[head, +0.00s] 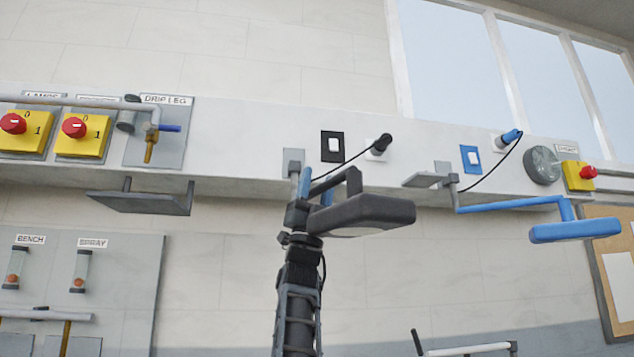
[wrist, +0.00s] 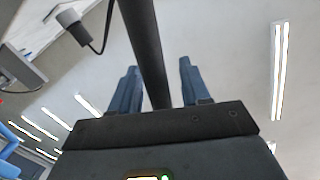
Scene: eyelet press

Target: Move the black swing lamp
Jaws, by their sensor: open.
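The black swing lamp (head: 368,212) hangs from the pale wall rail in the middle of the head view, its flat head pointing right. Its dark arm (wrist: 143,45) runs between my two blue fingers in the wrist view. My gripper (head: 317,178) is raised at the lamp from below and open, with the fingers on either side of the arm. A gap shows between the arm and the right finger; the left finger is close to it, and I cannot tell if they touch. Part of the lamp's arm is hidden behind my gripper in the head view.
A blue swing lamp (head: 575,231) hangs to the right. A black plug and cord (head: 377,147) are close to the black lamp. A grey shelf plate (head: 140,203) juts out at left. Yellow switch boxes (head: 82,134) and a drip-leg valve (head: 152,130) sit on the rail.

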